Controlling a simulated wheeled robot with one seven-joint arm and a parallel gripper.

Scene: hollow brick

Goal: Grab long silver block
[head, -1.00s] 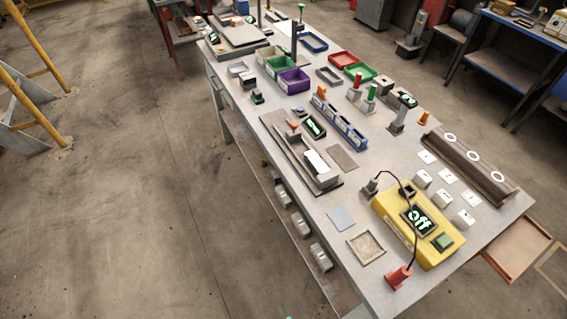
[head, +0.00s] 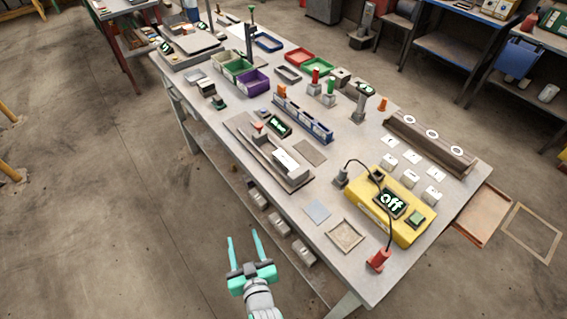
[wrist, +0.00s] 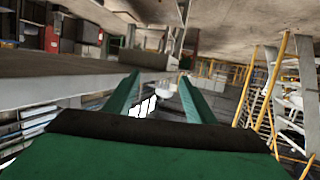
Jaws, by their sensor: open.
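A long silver-grey block with a white top (head: 286,160) lies on a dark grey fixture (head: 246,131) near the table's left edge in the head view. A second grey block (head: 359,106) stands upright farther back, right of the blue rack; I cannot tell which one is the long silver block. My gripper (head: 242,237) is open and empty, left of the table's near-left edge and apart from both blocks. In the wrist view its two green fingers (wrist: 158,80) are spread, with nothing between them. Neither block can be made out there.
A yellow box (head: 371,211) with an "off" display and a cable stands at the near right. A blue rack (head: 305,120) and a purple bin (head: 253,83) stand farther back. Grey boxes (head: 279,222) sit on the lower shelf. The floor at left is clear.

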